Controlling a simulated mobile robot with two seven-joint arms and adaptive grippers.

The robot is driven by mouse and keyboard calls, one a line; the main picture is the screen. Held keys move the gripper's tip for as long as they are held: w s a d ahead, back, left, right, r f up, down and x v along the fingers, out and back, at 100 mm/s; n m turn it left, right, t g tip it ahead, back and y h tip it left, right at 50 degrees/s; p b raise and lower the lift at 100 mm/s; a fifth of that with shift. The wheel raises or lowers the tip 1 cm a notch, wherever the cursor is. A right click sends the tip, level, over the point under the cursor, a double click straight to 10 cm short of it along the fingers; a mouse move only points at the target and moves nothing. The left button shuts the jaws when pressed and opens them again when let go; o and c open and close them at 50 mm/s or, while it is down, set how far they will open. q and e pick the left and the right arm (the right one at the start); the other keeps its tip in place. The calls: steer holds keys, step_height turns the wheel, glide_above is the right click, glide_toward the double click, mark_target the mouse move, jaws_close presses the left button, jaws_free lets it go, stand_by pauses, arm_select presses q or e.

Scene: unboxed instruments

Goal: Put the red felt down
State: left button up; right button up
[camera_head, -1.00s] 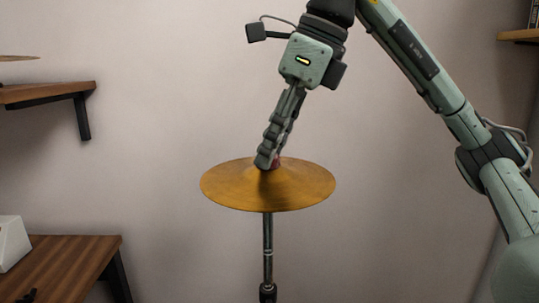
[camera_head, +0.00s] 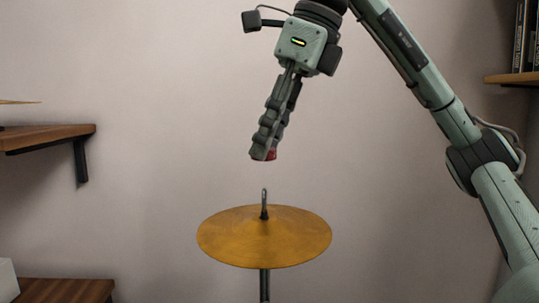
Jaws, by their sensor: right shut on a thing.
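The red felt (camera_head: 270,155) is a small red piece at the tips of my right gripper (camera_head: 263,154). The gripper is shut on it, and the fingers hide most of it. The gripper points down and holds the felt in the air, a short way above the bare rod tip (camera_head: 264,196) of the cymbal stand. The brass cymbal (camera_head: 264,245) lies on the stand, with the rod standing up through its middle. The felt does not touch the rod or the cymbal. My left gripper is not in view.
A wooden shelf (camera_head: 48,137) with a black bracket is on the left wall. A wooden table (camera_head: 66,290) is at the lower left, with a white object (camera_head: 7,280) at its edge. Another shelf (camera_head: 512,79) holding books is at the upper right. Free air surrounds the cymbal.

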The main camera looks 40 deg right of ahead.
steer(key=shift+r, duration=0.5)
stand_by(0.3)
